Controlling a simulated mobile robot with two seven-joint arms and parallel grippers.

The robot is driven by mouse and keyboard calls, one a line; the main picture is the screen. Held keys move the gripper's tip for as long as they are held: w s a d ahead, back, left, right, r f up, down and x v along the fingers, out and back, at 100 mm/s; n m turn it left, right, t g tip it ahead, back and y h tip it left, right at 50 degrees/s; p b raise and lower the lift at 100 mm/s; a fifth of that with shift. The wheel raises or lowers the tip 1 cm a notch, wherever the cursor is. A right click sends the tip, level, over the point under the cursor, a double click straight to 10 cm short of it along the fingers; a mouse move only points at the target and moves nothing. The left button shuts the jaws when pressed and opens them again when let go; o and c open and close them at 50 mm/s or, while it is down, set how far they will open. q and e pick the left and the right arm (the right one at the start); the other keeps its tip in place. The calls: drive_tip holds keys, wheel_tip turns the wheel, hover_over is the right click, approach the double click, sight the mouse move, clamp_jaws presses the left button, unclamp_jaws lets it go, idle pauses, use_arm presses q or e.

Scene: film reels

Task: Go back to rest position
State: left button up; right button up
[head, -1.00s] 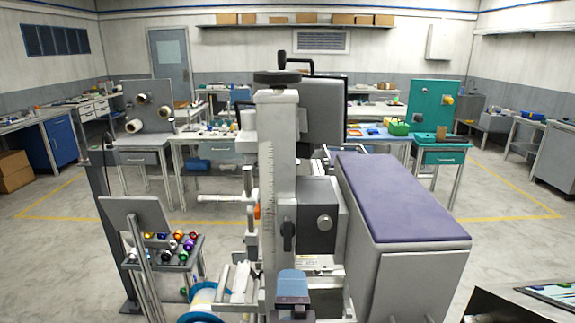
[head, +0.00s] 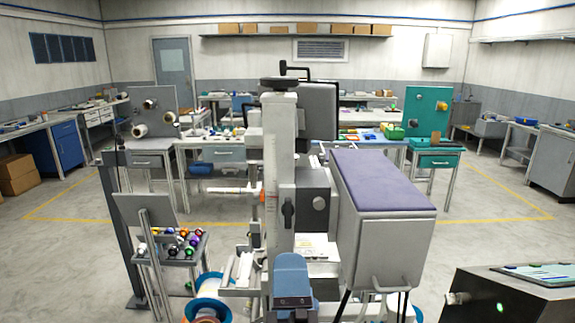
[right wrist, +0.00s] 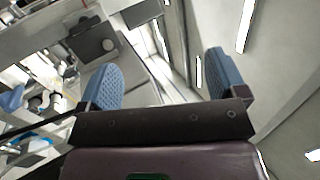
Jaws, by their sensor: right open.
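My right gripper (head: 293,278) shows as a blue finger at the bottom middle of the head view, in front of the grey machine. In the right wrist view the gripper (right wrist: 160,72) has its two blue ridged fingers wide apart with nothing between them. My left gripper is not in view. The grey machine (head: 281,170) has a tall column with a scale and a purple-topped box (head: 383,185) on its right.
Blue-rimmed reels (head: 208,308) sit low at the machine's left. A small rack (head: 178,247) of coloured rolls stands further left. A dark box (head: 500,295) is at the lower right. Benches line the back and sides. Open floor lies on both sides.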

drive_tip(key=w+d+f+n+g+y, duration=0.25)
drive_tip(key=d+f+n, duration=0.25)
drive_tip(key=f+n, duration=0.55)
drive_tip(key=w+d+f+n+g+y, duration=0.2)
drive_tip(key=d+f+n+g+y, duration=0.15)
drive_tip(key=f+n, duration=0.7)
use_arm(q)
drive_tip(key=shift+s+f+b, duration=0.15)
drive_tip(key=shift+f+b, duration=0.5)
drive_tip(key=shift+b, duration=0.2)
use_arm(e)
drive_tip(key=s+d+f+m+g+h, duration=0.1)
drive_tip(key=s+d+f+g+h, duration=0.2)
drive_tip(key=s+d+f, duration=0.3)
drive_tip(key=s+d+f+m+g+h, duration=0.1)
drive_tip(key=s+d+f+h, duration=0.3)
drive_tip(key=d+f, duration=0.9)
wheel_tip(320, 180, down, 2)
drive_tip(key=s+g, duration=0.1)
drive_tip(key=s, duration=0.2)
drive_tip(key=shift+d+f+g, duration=0.15)
drive_tip(key=shift+f+g, duration=0.1)
drive_tip(key=shift+g, duration=0.15)
